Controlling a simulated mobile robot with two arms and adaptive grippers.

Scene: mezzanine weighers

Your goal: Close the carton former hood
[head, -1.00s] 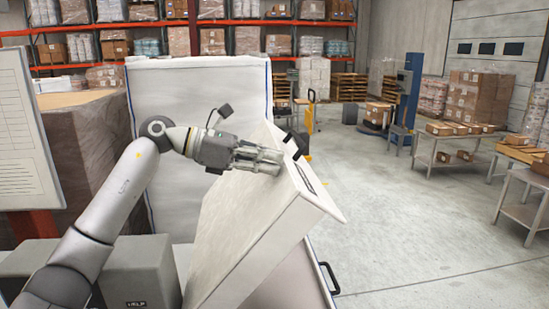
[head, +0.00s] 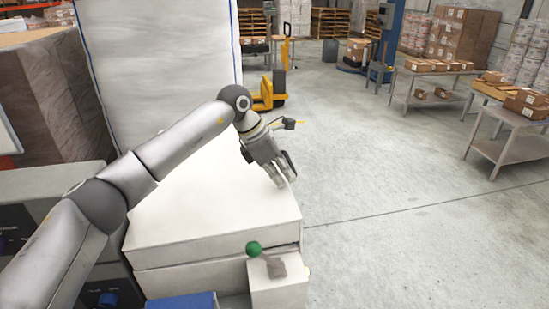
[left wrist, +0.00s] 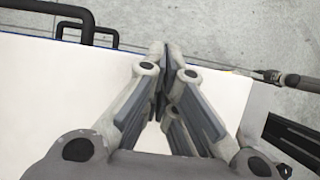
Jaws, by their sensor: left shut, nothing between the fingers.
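The carton former hood (head: 205,215) is a white box-shaped cover. In the head view it lies down, looking level on the machine body (head: 190,280), with a thin seam along the front. I cannot tell whether it is fully seated. My left gripper (head: 286,178) is shut and empty, fingertips pointing down at the hood's right side; contact is unclear. In the left wrist view the hood's white top (left wrist: 60,100) fills the area under the shut left gripper (left wrist: 162,60), with a black handle (left wrist: 90,30) at the upper left. My right gripper is not in view.
A green-knobbed lever (head: 254,248) stands at the machine's front right corner. A tall white panel (head: 160,75) rises behind. A wrapped pallet load (head: 45,100) is at the left. Floor to the right is open up to the tables (head: 510,145). A yellow pallet truck (head: 268,95) stands beyond.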

